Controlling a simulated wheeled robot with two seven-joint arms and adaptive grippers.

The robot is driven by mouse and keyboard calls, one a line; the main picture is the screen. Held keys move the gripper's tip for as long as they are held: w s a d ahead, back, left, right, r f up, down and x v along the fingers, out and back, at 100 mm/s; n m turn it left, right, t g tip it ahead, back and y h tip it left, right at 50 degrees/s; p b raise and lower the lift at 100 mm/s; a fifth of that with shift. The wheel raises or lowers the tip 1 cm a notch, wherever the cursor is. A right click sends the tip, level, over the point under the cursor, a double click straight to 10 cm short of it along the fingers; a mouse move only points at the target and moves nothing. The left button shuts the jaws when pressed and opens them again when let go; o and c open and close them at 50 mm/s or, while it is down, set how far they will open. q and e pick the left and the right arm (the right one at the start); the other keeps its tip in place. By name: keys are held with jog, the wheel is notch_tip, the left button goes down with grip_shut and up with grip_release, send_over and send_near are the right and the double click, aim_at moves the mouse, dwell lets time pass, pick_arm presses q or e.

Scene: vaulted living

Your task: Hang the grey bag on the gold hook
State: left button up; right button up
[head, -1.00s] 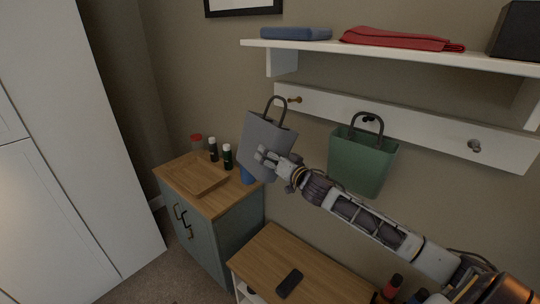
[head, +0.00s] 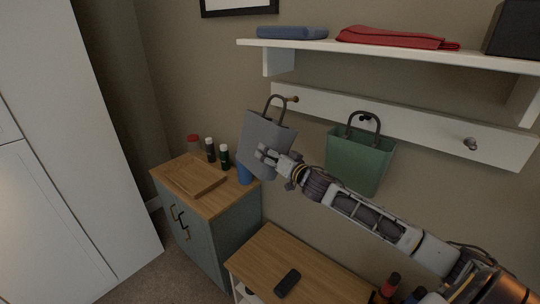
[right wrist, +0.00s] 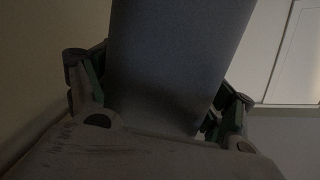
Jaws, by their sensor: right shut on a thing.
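The grey bag (head: 262,134), with a dark looped handle (head: 274,99), is held up in front of the wall at the left end of the white hook rail. My right gripper (head: 266,154) is shut on the bag's body; the bag fills the space between the fingers in the right wrist view (right wrist: 172,65). The gold hook (head: 291,99) sticks out of the rail just right of the handle's upper part. In the head view the handle overlaps the hook's left side closely; I cannot tell whether the hook is inside the loop. My left gripper is not in view.
A green bag (head: 359,162) hangs on a dark hook to the right, behind my right arm. A silver hook (head: 470,143) is empty. A white shelf (head: 400,54) with folded cloths is above. A cabinet (head: 214,207) with bottles and a wooden tray stands below left.

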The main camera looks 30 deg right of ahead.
jog(key=shift+w+d+f+b, duration=0.1)
jog(key=shift+w+d+b, duration=0.3)
jog(key=shift+d, duration=0.7)
jog(key=shift+w+d+f+b, duration=0.1)
jog(key=shift+w+d+b, duration=0.3)
jog(key=shift+d, duration=0.65)
jog(key=shift+w+d+f+b, duration=0.15)
jog(key=shift+w+d, duration=0.4)
jog(key=shift+d, duration=0.55)
jog(key=shift+w+d+f, duration=0.25)
jog(key=shift+d+f, duration=0.05)
jog(key=shift+d, duration=0.25)
jog(key=shift+f, duration=0.1)
jog(key=o, duration=1.2)
